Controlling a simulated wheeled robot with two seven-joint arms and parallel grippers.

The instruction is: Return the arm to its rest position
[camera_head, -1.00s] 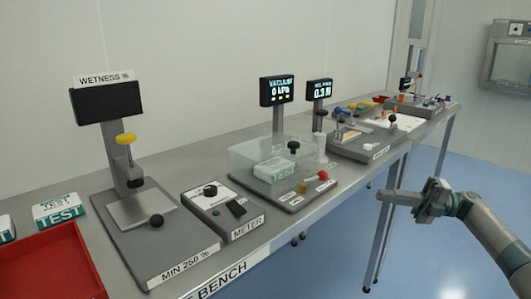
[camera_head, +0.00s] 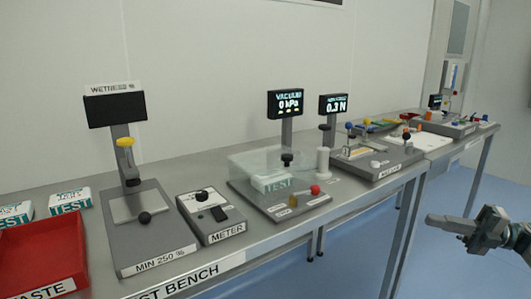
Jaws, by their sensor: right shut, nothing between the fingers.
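My right gripper (camera_head: 440,220) is at the lower right of the head view, in front of the bench and over the blue floor. Its fingers are shut, point left, and hold nothing. It is apart from the bench and touches nothing. Part of my right arm (camera_head: 490,232) shows behind it at the right edge. My left gripper is not in view.
The steel test bench (camera_head: 265,250) runs from front left to back right. It carries a wetness station (camera_head: 150,245), a meter (camera_head: 210,215), a clear vacuum box (camera_head: 262,165) and a red waste tray (camera_head: 45,250). The floor (camera_head: 350,265) before the bench is free.

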